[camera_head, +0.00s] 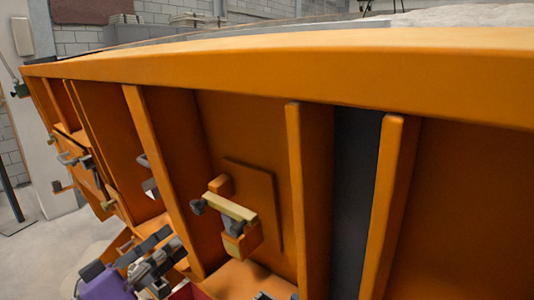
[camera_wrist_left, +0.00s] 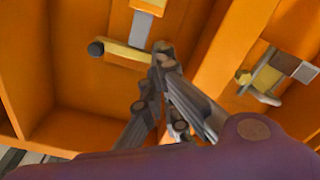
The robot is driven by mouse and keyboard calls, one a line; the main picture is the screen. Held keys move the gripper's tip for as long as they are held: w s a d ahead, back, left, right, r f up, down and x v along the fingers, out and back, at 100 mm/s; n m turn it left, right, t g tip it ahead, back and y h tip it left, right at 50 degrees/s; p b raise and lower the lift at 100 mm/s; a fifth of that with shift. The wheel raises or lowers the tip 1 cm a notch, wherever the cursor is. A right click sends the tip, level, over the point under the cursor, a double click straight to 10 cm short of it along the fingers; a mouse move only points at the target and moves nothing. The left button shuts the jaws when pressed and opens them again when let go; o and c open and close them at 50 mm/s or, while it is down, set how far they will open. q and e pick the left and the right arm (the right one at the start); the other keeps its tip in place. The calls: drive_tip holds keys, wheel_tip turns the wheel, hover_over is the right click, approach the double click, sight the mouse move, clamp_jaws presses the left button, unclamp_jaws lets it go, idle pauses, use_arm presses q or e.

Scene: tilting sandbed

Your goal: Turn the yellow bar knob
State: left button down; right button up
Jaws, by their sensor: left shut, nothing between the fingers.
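The yellow bar knob (camera_head: 230,207) sits on an orange block on a raised panel of the orange sandbed wall. It slants down to the right and has dark end caps. In the left wrist view the bar (camera_wrist_left: 125,54) runs across the upper part. My left gripper (camera_head: 162,248) is at the lower left of the knob in the head view, apart from it. In the left wrist view the gripper (camera_wrist_left: 158,80) is shut and empty, its upper tip overlapping the bar's right end; contact cannot be told.
Orange ribs (camera_head: 307,190) stand on both sides of the knob's bay. More handles (camera_head: 72,160) sit on the wall at the left. Another fitting (camera_wrist_left: 270,78) shows at the right in the left wrist view. A thick orange rim (camera_head: 300,65) runs above.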

sight(200, 207)
use_arm(q)
drive_tip(key=p+x, duration=0.2)
drive_tip(key=x, duration=0.4)
drive_tip(key=shift+d+m+h, duration=0.3)
drive_tip(key=shift+d, duration=0.1)
drive_tip(key=shift+r, duration=0.4)
drive_tip(key=shift+w+f+b, duration=0.15)
drive_tip(key=shift+b, duration=0.3)
drive_tip(key=shift+w+a+f, duration=0.1)
